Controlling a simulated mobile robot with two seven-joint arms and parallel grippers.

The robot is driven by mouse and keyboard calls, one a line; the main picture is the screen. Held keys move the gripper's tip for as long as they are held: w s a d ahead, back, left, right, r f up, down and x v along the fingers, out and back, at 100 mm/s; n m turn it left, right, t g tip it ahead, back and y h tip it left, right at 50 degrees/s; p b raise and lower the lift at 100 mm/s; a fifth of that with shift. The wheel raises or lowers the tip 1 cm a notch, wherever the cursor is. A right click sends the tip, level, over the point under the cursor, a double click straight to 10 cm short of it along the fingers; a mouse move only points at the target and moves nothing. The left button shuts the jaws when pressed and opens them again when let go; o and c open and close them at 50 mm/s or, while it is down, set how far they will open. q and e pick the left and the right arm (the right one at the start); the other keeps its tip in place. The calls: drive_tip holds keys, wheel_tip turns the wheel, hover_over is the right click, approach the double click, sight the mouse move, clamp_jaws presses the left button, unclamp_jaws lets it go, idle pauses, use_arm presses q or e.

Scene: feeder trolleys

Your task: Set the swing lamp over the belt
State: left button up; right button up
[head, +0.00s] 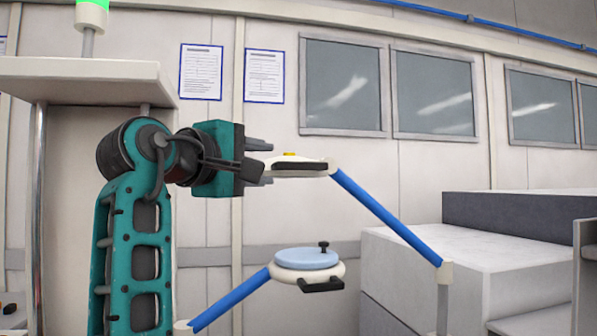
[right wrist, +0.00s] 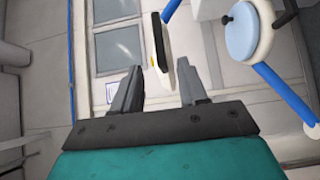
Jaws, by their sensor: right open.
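My right gripper (head: 264,163) is open, its fingers pointing right in the head view. A flat white lamp head (head: 316,171) with a dark handle bar (head: 298,167) and a small yellow mark on top is at its fingertips. A blue arm (head: 385,215) runs from this head down to a post at right. In the right wrist view, the near end of the white head (right wrist: 168,76) shows between the fingertips (right wrist: 160,78); I cannot tell whether they touch. I take this head for the swing lamp. No belt is recognisable. My left gripper is out of view.
Below, a second swing arm (head: 235,298) carries a white round head with a pale blue disc (head: 306,258), a black knob and a black handle. White and grey blocks (head: 470,255) stand at right. A cabinet (head: 70,75) with a green light stands at left.

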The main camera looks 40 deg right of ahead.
sight(300, 166)
drive_tip(key=x, duration=1.2)
drive_tip(key=shift+d+p, duration=0.4)
clamp_jaws()
